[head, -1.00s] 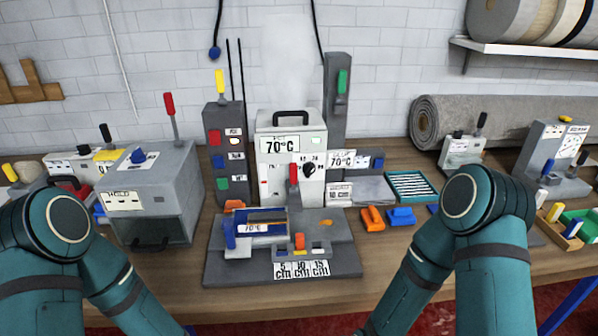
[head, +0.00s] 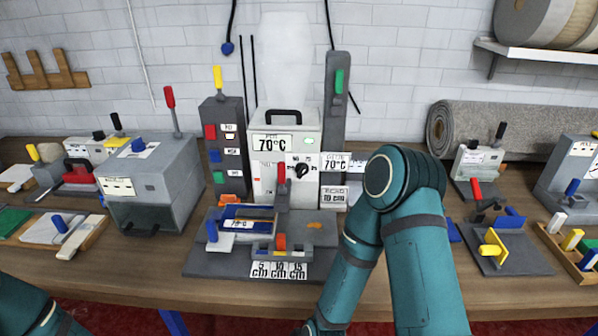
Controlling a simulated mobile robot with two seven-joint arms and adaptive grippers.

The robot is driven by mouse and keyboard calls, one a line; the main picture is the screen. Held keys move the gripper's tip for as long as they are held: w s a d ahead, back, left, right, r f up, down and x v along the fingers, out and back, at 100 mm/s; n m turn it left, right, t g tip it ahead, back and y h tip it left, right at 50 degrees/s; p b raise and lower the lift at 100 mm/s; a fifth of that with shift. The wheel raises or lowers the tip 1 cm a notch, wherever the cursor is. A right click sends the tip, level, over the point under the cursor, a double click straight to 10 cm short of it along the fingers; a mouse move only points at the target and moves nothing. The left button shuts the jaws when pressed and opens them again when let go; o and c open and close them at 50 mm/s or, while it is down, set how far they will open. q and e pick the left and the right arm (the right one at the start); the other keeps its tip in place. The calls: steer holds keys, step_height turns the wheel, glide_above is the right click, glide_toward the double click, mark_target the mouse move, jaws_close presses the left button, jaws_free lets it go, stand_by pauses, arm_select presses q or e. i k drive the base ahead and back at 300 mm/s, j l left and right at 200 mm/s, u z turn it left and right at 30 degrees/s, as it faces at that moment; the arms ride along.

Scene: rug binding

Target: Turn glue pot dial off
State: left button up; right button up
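The glue pot (head: 264,184) is a white box with a black handle on top and a "70°C" label on its front. It stands at the back middle of the bench. Its black dial (head: 301,171) is on the front face, right of centre, with small markings around it that are too small to read. A pale haze rises above the pot. My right arm stands in front and to the right of the pot, its forearm running down past the bench edge. Only a piece of my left arm shows at the lower left. Neither gripper is visible.
A grey fixture (head: 206,263) with a red-handled lever lies in front of the pot. A grey post with coloured buttons (head: 222,146) stands left of the pot, and a taller grey post (head: 337,122) stands right. A grey box machine (head: 152,180) is further left.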

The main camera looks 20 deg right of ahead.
mark_target(301, 169)
steer(key=k+l, duration=0.1)
steer(key=l, duration=0.3)
steer(key=k+l+u, duration=0.15)
steer(key=l, duration=0.65)
steer(key=k+l+u, duration=0.15)
steer(key=l, duration=0.2)
steer(key=k+l, duration=0.15)
steer(key=l, duration=0.25)
steer(key=u, duration=0.05)
